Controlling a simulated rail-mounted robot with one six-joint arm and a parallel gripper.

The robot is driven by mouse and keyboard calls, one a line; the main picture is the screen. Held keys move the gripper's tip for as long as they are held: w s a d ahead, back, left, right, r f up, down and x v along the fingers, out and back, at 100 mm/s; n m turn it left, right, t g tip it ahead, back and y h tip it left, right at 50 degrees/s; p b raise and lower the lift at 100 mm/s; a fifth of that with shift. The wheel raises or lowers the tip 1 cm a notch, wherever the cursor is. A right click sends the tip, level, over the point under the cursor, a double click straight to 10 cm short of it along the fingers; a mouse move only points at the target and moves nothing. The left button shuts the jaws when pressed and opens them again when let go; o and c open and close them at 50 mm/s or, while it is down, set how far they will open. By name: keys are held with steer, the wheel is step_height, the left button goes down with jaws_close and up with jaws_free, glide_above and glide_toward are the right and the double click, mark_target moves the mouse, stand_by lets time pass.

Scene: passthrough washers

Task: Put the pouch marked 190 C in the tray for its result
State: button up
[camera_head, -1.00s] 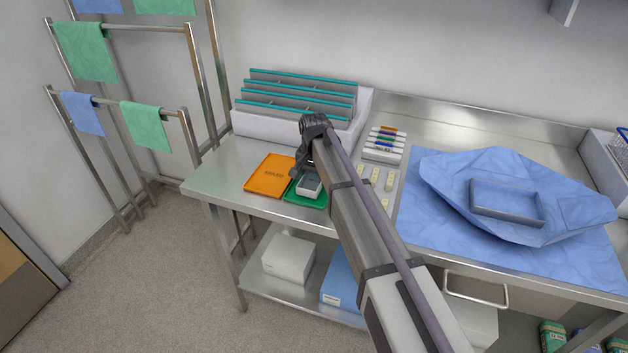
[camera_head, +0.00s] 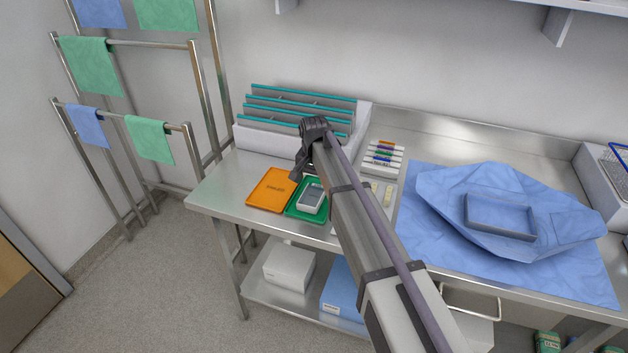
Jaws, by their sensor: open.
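An orange tray (camera_head: 266,204) with small dark lettering and a green tray (camera_head: 294,211) lie side by side at the front left of the steel table. A small whitish object with a grey face (camera_head: 312,198) lies on the green tray; I cannot tell whether it is a pouch or a device. No 190 C mark is legible anywhere. My gripper (camera_head: 297,172) points down above the back edge of the trays, near where they meet. It is open, with nothing visible in it. My arm hides the table to the right of the green tray.
A grey rack (camera_head: 300,112) with teal-edged dividers stands behind the trays. Coloured markers (camera_head: 384,157) sit in a holder, with small cream pieces (camera_head: 388,194) in front. A blue drape (camera_head: 430,235) with a grey-blue tray (camera_head: 500,235) fills the right. Towel rails (camera_head: 120,45) stand left.

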mark_target(315, 192)
step_height(315, 192, up, 7)
steer(key=p, duration=0.5)
steer(key=s+d+n, duration=0.1)
steer(key=s+d, duration=0.9)
steer(key=s, duration=0.4)
steer(key=s+d+n, duration=0.2)
steer(key=s+d, duration=0.9)
steer(key=s, duration=0.3)
steer(key=shift+s+d, duration=0.2)
steer(key=shift+s, duration=0.05)
